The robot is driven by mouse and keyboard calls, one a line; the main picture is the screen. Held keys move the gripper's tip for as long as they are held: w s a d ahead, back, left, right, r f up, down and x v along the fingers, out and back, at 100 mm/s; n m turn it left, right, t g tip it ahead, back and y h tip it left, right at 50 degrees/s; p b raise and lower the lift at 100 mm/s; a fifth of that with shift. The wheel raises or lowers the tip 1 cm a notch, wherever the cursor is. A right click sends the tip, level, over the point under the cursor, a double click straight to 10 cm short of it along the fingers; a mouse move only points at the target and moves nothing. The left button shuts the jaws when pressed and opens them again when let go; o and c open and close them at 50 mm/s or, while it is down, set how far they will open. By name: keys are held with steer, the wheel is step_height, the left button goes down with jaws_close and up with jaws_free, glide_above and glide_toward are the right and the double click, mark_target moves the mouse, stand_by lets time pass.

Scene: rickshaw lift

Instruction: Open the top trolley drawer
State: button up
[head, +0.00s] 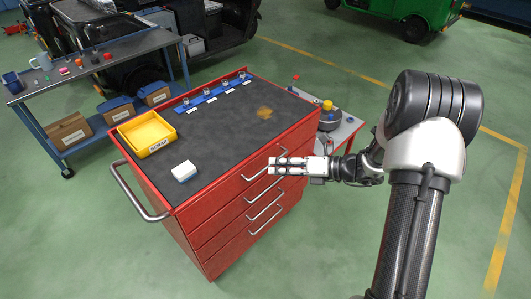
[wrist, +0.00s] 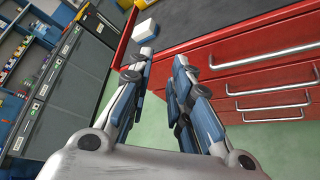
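The red trolley (head: 215,215) stands in the middle of the head view, its drawers appearing shut. The top drawer's metal bar handle (head: 256,175) is partly hidden behind my gripper (head: 271,166). In the wrist view the top handle (wrist: 265,58) lies to the right of my gripper (wrist: 162,62), on the red front. My fingers are apart with a clear gap and nothing between them. The handle is outside that gap, beside the right finger. I cannot tell whether a finger touches the trolley.
On the trolley top are a yellow tray (head: 147,134), a white block (head: 184,171) and a blue rack (head: 213,91). A workbench (head: 100,62) stands at the back left and a small side table (head: 343,133) behind the trolley. Green floor (head: 80,235) is clear in front.

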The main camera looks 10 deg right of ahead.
steer(key=w+d+f+m+t+h, duration=0.2)
steer(key=d+f+m+t, duration=0.1)
steer(key=d+f+m, duration=0.4)
steer(key=w+d+f+m+t+h, duration=0.1)
steer(key=w+d+f+m+t, duration=0.15)
steer(key=f+m, duration=0.45)
steer(key=shift+n, duration=0.7)
steer(key=b+x, duration=0.1)
steer(key=x, duration=0.4)
steer(key=b+x, duration=0.2)
steer(key=x, duration=0.4)
steer(key=b+x, duration=0.2)
steer(key=x, duration=0.3)
steer(key=shift+w+f, duration=0.25)
steer(key=shift+f, duration=0.15)
jaws_close()
